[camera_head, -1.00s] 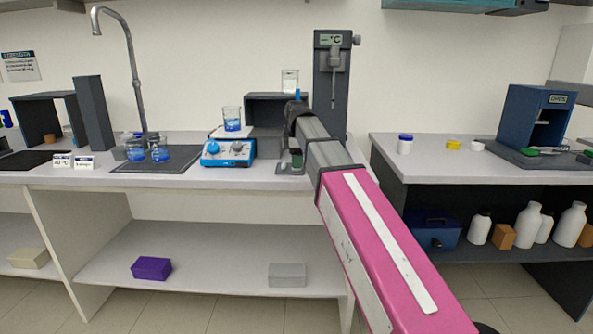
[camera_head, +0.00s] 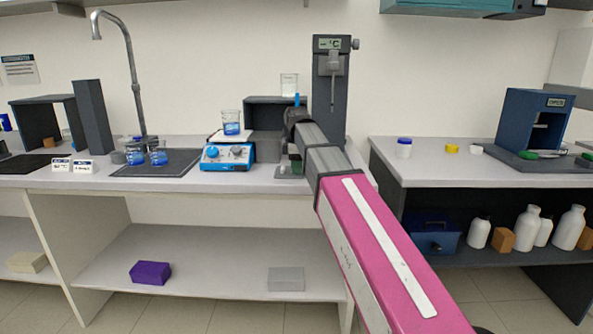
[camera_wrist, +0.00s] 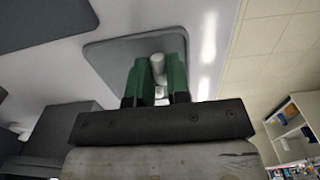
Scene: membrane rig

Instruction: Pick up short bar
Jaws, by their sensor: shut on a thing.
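My gripper (camera_wrist: 160,78) has two green fingers and is low over a grey plate (camera_wrist: 105,58) on the bench. The fingers are shut on a pale grey, round-ended piece, which I take as the short bar (camera_wrist: 158,66). Only its end and a little of its side show between the fingers. In the head view my gripper (camera_head: 296,163) is mostly behind my own arm, beside the dark stand with the °C display (camera_head: 330,95).
Left of my gripper are a blue stirrer (camera_head: 227,156) bearing a beaker (camera_head: 232,122), and a dark grey block (camera_head: 266,146). A beaker (camera_head: 289,84) stands behind. The right bench (camera_head: 425,172) is separated by a gap. The front bench edge is clear.

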